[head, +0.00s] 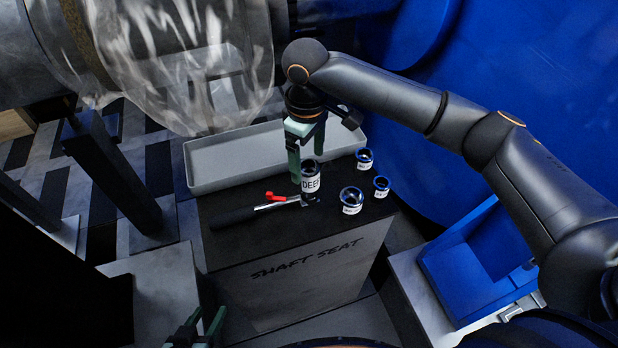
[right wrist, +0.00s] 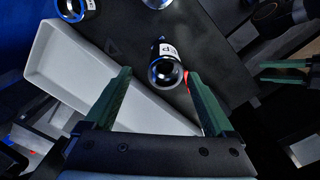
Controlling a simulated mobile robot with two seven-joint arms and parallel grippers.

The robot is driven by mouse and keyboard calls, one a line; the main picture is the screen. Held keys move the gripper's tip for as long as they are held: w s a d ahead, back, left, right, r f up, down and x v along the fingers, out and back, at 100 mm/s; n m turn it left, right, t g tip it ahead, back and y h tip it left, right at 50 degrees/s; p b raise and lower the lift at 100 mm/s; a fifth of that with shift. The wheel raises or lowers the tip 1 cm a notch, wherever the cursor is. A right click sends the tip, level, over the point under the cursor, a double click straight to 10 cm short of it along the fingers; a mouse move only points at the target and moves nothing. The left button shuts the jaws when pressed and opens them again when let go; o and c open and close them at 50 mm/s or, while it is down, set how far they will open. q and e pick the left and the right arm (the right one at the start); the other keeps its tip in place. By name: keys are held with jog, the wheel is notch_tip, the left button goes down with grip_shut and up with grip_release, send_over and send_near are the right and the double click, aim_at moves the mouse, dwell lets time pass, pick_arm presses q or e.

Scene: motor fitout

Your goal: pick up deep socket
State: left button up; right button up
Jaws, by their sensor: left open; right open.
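The deep socket (head: 311,184) is a tall dark cylinder with a white label reading "DEEP". It stands upright on the black-topped stand. My right gripper (head: 307,168) is open, pointing down right at the socket, with green fingers. In the right wrist view the socket (right wrist: 166,72) shows its open round end between the lines of the two fingers (right wrist: 160,85), nearer the right finger. I cannot tell whether a finger touches it. My left gripper (head: 205,328) is open and empty at the bottom of the head view, well away from the socket.
A ratchet (head: 240,214) with a black handle and red part lies left of the socket. A grey tray (head: 215,181) lies behind. A blue bin (head: 460,275) is at lower right. The stand's front (head: 310,275) reads "SHAFT SEAT".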

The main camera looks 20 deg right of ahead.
aim_at(308, 179)
jog(key=shift+s+f+b, duration=0.2)
jog(key=shift+f+b, duration=0.15)
jog(key=shift+f, duration=1.2)
jog(key=shift+s+f+b, duration=0.15)
jog(key=shift+f+b, duration=0.15)
jog(key=shift+f, duration=1.25)
jog(key=shift+c, duration=0.4)
grip_shut()
jog(key=shift+r, duration=0.1)
